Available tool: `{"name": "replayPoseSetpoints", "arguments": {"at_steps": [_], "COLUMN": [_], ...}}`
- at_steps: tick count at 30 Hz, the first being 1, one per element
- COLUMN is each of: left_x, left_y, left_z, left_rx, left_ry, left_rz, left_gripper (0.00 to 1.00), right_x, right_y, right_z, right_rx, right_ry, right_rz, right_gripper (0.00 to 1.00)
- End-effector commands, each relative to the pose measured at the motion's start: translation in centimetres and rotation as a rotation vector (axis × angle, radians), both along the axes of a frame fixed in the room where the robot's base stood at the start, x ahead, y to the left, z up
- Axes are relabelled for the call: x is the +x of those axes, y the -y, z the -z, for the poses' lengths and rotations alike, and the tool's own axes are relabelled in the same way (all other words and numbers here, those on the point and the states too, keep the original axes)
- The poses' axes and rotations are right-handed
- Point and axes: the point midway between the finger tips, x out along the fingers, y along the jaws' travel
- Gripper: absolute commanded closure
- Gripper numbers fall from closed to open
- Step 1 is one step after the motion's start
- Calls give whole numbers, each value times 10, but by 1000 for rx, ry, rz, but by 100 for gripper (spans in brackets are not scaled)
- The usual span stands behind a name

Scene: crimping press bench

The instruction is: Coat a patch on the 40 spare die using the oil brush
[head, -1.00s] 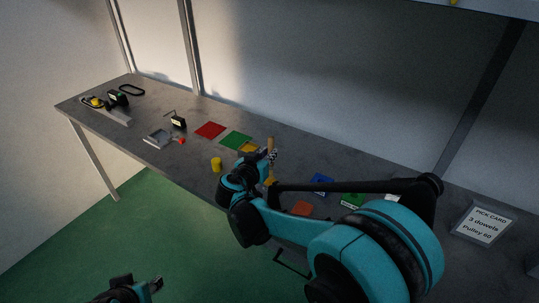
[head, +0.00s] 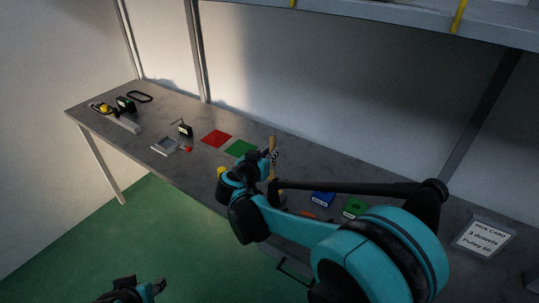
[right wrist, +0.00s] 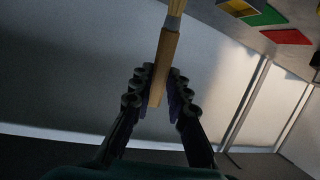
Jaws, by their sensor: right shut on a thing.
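My right gripper (head: 268,160) is shut on the wooden handle of the brush (head: 272,144), held upright above the bench. In the right wrist view the gripper (right wrist: 160,90) grips the brush handle (right wrist: 164,60) between its fingers, and the pale brush head (right wrist: 175,8) runs off the top edge. A blue block (head: 323,199) and a green block (head: 355,207) with small white labels sit on the bench right of the gripper. The labels are too small to read, so I cannot tell which thing is the 40 spare die. My left gripper (head: 142,290) is low, off the bench; its jaw state is unclear.
Red (head: 216,138) and green (head: 240,148) mats lie left of the gripper. My right arm covers much of the bench front.

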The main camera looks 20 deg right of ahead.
Motion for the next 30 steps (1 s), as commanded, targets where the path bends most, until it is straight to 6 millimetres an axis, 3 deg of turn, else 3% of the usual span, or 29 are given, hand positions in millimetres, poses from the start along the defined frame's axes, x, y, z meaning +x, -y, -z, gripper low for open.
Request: {"name": "replayPoseSetpoints", "arguments": {"at_steps": [3, 14, 24, 30], "left_x": [0, 0, 0, 0], "left_y": [0, 0, 0, 0], "left_z": [-10, -10, -33, -32], "left_rx": [0, 0, 0, 0], "left_ry": [0, 0, 0, 0], "left_rz": [0, 0, 0, 0], "left_gripper": [60, 60, 60, 60], "right_x": [0, 0, 0, 0], "right_y": [0, 0, 0, 0], "right_z": [-13, -14, -42, -42], "right_rx": [0, 0, 0, 0], "right_ry": [0, 0, 0, 0], "right_rz": [0, 0, 0, 0], "right_gripper": [100, 100, 100, 100]}}
